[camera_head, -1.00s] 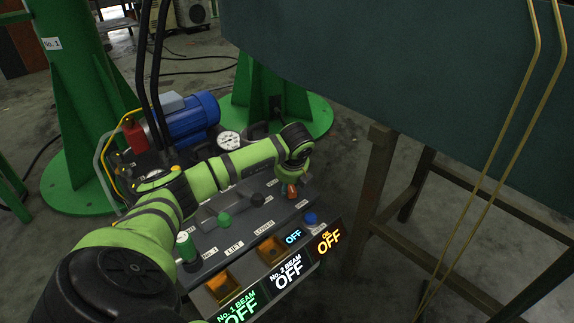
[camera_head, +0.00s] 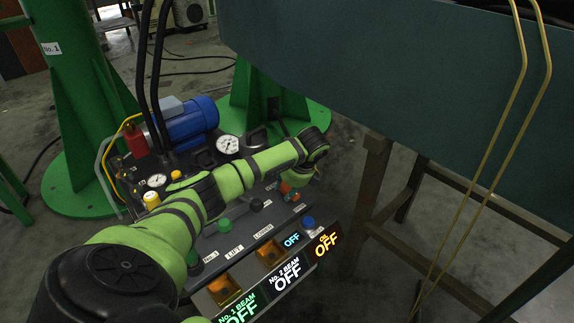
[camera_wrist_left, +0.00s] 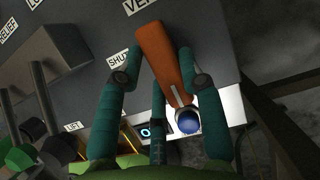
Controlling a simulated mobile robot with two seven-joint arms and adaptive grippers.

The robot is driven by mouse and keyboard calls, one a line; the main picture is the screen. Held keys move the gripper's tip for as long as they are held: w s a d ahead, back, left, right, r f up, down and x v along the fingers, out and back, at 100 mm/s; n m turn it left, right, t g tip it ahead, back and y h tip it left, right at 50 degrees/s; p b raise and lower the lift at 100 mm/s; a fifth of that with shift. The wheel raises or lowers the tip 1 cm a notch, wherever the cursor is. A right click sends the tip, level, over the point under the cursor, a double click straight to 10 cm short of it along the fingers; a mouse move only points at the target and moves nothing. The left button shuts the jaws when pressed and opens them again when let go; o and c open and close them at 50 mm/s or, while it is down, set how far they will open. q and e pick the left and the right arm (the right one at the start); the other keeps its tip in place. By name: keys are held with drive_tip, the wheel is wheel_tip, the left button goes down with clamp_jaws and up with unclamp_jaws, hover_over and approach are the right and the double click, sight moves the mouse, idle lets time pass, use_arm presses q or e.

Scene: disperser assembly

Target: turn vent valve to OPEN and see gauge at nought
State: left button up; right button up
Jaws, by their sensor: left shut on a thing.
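The orange vent valve handle (camera_wrist_left: 163,60) lies between the fingers of my left gripper (camera_wrist_left: 160,80) in the left wrist view. Its broad end is beside the SHUT label (camera_wrist_left: 118,58), and its narrow end points toward a blue button (camera_wrist_left: 188,122). The OPEN label is not visible. In the head view my left gripper (camera_head: 290,190) is at the right end of the control panel, small and partly hidden by its wrist. A larger white gauge (camera_head: 228,144) and a smaller gauge (camera_head: 156,181) stand behind the panel; their readings are too small to tell. My right gripper is not in view.
The panel has a green knob (camera_head: 224,224), orange-brown switches (camera_head: 269,252) and lit OFF displays (camera_head: 288,274). A blue motor (camera_head: 192,122) stands behind it. A large dark green plate (camera_head: 400,85) on brown legs (camera_head: 375,190) stands close on the right.

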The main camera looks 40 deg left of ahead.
use_arm(q)
drive_tip(key=o, duration=1.2)
drive_tip(key=shift+f, duration=0.1)
drive_tip(key=shift+c, duration=0.2)
drive_tip(key=v, duration=1.2)
